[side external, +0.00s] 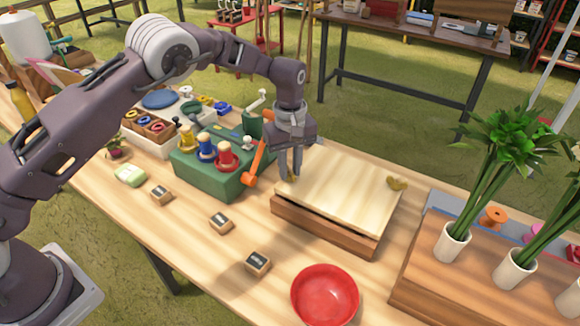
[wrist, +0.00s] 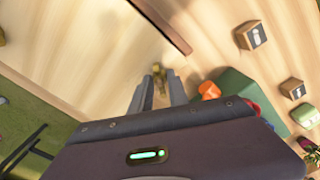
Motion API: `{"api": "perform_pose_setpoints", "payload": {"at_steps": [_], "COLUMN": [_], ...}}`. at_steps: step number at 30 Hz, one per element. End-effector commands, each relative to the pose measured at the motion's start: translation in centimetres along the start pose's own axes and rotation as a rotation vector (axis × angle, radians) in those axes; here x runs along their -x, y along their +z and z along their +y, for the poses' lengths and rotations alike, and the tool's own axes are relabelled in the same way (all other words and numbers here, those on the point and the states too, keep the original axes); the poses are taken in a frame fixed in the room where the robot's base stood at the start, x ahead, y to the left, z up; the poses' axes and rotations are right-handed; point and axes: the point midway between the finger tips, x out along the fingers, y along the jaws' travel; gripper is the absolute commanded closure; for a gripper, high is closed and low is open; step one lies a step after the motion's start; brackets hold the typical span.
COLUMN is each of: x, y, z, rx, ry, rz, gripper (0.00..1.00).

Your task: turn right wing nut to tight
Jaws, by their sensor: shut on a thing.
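A wooden press (side external: 335,195) with a pale top board lies on the table in the side view. One brass wing nut (side external: 397,184) sits at the board's right edge, apart from my gripper. My gripper (side external: 290,177) points down over the board's left edge, shut on another brass wing nut, which is mostly hidden by the fingers in the side view. In the wrist view, this gripped wing nut (wrist: 158,73) shows between the fingertips of my gripper (wrist: 160,84). The exact angle of its wings is hard to tell. A dark gap shows under the top board's front edge.
A green box (side external: 205,172) with colored spools and an orange lever (side external: 257,160) stands close left of my gripper. A red bowl (side external: 325,294) and small labelled blocks (side external: 221,222) lie in front. White vases (side external: 453,242) with green stems stand right.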

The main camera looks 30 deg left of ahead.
Motion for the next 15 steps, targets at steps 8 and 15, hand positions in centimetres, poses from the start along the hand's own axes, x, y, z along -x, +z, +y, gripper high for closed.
{"api": "perform_pose_setpoints", "payload": {"at_steps": [8,15], "x": [0.35,0.36], "y": [-0.06,-0.09], "z": [0.13,0.12], "rx": [-0.261,-0.488], "ry": [0.005,0.005], "rz": [0.001,0.002], "gripper": [1.0,1.0]}}
